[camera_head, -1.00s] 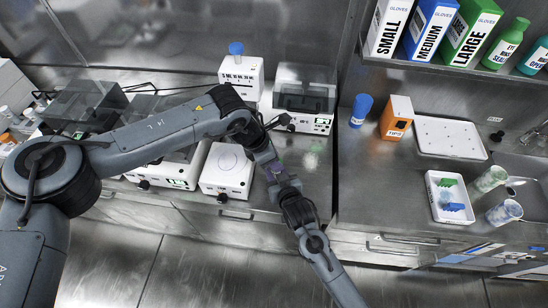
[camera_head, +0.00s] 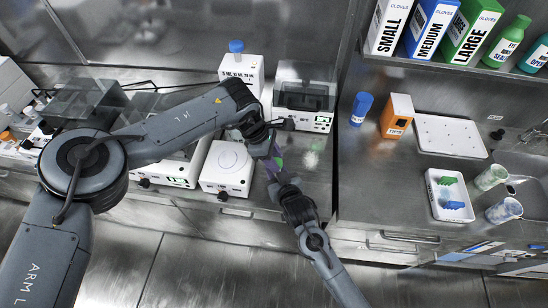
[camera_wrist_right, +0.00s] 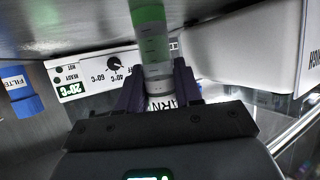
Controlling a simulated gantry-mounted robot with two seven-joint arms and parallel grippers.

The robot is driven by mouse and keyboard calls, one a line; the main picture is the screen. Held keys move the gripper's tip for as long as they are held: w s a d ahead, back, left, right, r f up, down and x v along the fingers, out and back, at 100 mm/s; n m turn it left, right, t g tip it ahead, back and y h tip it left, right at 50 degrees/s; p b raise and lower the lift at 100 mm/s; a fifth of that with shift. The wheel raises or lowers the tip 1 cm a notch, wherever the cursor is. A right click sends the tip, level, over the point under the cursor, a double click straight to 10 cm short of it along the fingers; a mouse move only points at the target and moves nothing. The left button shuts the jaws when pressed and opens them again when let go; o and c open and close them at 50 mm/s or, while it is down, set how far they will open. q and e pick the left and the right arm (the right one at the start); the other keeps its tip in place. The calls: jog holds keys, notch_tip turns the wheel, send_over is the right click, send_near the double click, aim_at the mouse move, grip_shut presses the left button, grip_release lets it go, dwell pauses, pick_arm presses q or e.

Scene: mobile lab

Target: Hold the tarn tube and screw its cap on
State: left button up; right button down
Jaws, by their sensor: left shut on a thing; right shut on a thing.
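The tarn tube (camera_wrist_right: 152,50) shows large in the right wrist view, with graduation marks, a green section and a partly covered label reading "TARN". My right gripper (camera_wrist_right: 160,92) has its purple fingers shut on either side of the tube near that label. In the head view the tube is a small green sliver (camera_head: 278,162) between my two grippers. My left gripper (camera_head: 271,150) is close above the tube's far end, shut on what looks like the cap. The cap is too small and hidden to make out, so I cannot tell whether it touches the tube.
White lab devices (camera_head: 227,168) stand on the steel bench behind and left of the grippers. A blue bottle (camera_head: 361,108), an orange tip box (camera_head: 396,116), a white tray (camera_head: 450,137) and a bin (camera_head: 432,202) are on the right. The floor in front is clear.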

pick_arm(q)
jog(key=m+g, duration=0.1)
jog(key=m, duration=0.2)
jog(key=shift+w+f, duration=0.1)
jog(key=shift+f, duration=0.05)
jog(key=shift+r+m+g+y, duration=0.2)
jog(key=shift+m+g+y, duration=0.1)
jog(key=shift+m, duration=0.4)
jog(key=o, duration=1)
jog(key=shift+r, duration=0.1)
jog(key=shift+r, duration=2.15)
jog(key=shift+c, duration=0.4)
